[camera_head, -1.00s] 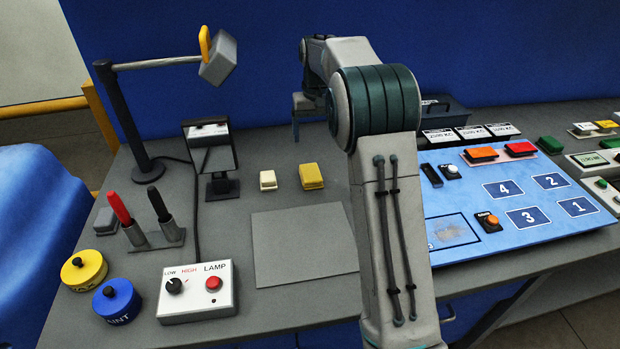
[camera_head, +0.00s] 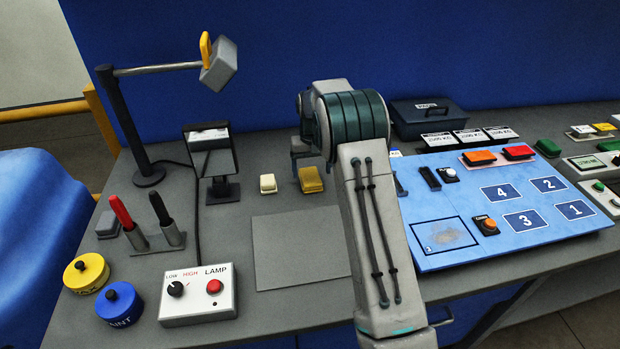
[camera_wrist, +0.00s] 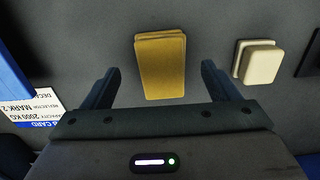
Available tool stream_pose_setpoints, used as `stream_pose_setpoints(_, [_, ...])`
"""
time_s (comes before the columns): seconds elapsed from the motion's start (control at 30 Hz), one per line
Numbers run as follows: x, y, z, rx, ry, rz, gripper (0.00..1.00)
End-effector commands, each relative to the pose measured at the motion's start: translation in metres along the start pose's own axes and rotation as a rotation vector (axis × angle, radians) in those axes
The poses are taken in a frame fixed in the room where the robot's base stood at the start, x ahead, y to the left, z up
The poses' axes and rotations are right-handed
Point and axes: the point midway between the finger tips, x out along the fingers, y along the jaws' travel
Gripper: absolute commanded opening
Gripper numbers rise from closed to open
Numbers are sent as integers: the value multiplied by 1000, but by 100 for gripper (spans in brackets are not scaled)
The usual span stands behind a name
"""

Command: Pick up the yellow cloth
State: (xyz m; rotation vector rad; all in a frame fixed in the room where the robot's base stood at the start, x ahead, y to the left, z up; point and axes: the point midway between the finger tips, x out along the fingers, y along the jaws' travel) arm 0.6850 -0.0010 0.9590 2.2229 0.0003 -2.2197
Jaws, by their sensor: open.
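The yellow cloth (camera_head: 311,180) is a small folded mustard-yellow block lying flat on the grey table, right of a cream block. In the wrist view the cloth (camera_wrist: 160,66) lies ahead of and between my two open fingers. My gripper (camera_wrist: 160,84) is open and empty, with a finger on either side of the cloth's near end in that picture. The height gap between them is hard to judge. In the head view my gripper (camera_head: 304,160) hangs just behind the cloth, partly hidden by my arm.
A cream block (camera_head: 268,184) sits close left of the cloth; it also shows in the wrist view (camera_wrist: 258,62). A mirror (camera_head: 212,160) stands further left. A grey sheet (camera_head: 300,252) lies in front. A blue panel (camera_head: 520,240) is to the right.

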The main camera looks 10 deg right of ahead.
Motion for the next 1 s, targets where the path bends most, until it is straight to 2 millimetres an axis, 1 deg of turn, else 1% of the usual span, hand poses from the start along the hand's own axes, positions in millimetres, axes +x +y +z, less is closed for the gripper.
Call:
stream_pose_setpoints(0.1, [18, -2, 0, 0, -6, 1, 82])
stream_pose_setpoints(0.2, [29, -2, -1, 0, -3, 0, 82])
stream_pose_setpoints(0.3, [34, -2, -1, 0, -1, 0, 82])
stream_pose_setpoints(0.5, [35, -2, -1, 0, -1, 0, 82])
stream_pose_setpoints(0.57, [35, -2, -1, 0, -1, 0, 65])
stream_pose_setpoints(0.6, [35, -2, -1, 0, -1, 0, 54])
stream_pose_setpoints(0.67, [35, -2, -1, 0, -1, 0, 37])
stream_pose_setpoints(0.7, [35, -2, -1, 0, -1, 0, 33])
stream_pose_setpoints(1.0, [34, -2, -1, 0, 0, 0, 33])
